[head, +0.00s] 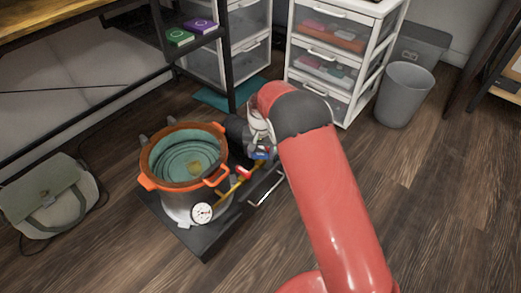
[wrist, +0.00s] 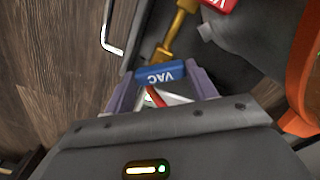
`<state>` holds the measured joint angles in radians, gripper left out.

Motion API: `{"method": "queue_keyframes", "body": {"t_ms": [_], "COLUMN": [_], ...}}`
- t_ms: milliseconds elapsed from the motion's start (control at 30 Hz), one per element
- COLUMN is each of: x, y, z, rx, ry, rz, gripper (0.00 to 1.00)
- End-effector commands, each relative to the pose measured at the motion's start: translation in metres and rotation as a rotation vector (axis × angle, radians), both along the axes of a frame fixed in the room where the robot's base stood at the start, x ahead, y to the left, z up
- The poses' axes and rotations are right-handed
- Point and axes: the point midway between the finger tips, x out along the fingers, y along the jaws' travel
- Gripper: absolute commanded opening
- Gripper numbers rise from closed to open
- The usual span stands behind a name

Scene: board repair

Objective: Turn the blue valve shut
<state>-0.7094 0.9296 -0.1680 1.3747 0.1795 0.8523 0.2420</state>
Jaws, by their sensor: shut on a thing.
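The blue valve handle (wrist: 160,73), lettered VAC, sits between the two purple fingers of my gripper (wrist: 162,88) in the wrist view. The gripper is shut on it. In that view the handle lies roughly across the line of the brass pipe (wrist: 178,35). In the head view the blue handle (head: 262,154) shows small beneath my wrist, at the right of the pot. The gripper's fingers are mostly hidden there by my arm. A red valve handle (head: 243,172) sits on the same brass pipework, nearer the pot; its edge also shows in the wrist view (wrist: 220,4).
An orange-rimmed pot (head: 149,165) with a dial gauge (head: 202,212) stands on a dark base plate (head: 205,243). A metal bar handle (head: 265,189) stands at the plate's right. Drawers, a bin (head: 405,95) and a bag (head: 50,195) surround it. Floor at lower right is clear.

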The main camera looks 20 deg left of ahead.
Motion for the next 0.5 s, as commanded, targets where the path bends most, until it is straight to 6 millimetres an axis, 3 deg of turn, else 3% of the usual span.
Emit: {"method": "queue_keyframes", "body": {"t_ms": [500], "x": [0.0002], "y": [0.0003], "z": [0.0014], "rx": [-0.001], "ry": [-0.002], "rz": [-0.448], "gripper": [0.34]}}
